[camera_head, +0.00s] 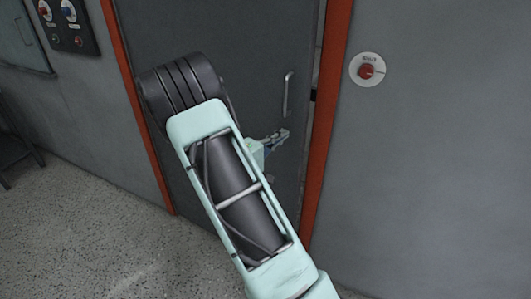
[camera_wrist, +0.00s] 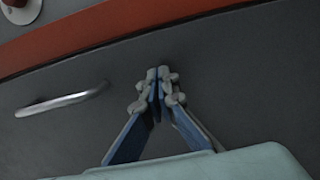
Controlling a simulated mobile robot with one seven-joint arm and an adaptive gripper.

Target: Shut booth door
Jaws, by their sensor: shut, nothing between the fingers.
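The dark grey booth door (camera_head: 262,60) stands in an orange-red frame (camera_head: 328,110). In the head view a dark narrow gap shows along the door's right edge near the handle, so it may be slightly ajar. Its metal handle (camera_head: 288,93) is on the right side, and it also shows in the wrist view (camera_wrist: 62,103). My gripper (camera_head: 283,134) is below the handle, close to the door face; I cannot tell if it touches. In the wrist view my gripper (camera_wrist: 158,75) has its fingertips together with nothing between them. My arm hides the door's lower left.
A round red knob on a white plate (camera_head: 367,70) is on the grey wall right of the frame. A dark control panel (camera_head: 66,22) hangs on the left wall. A dark stand (camera_head: 18,150) is at the far left. Speckled floor (camera_head: 90,235) is clear at the lower left.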

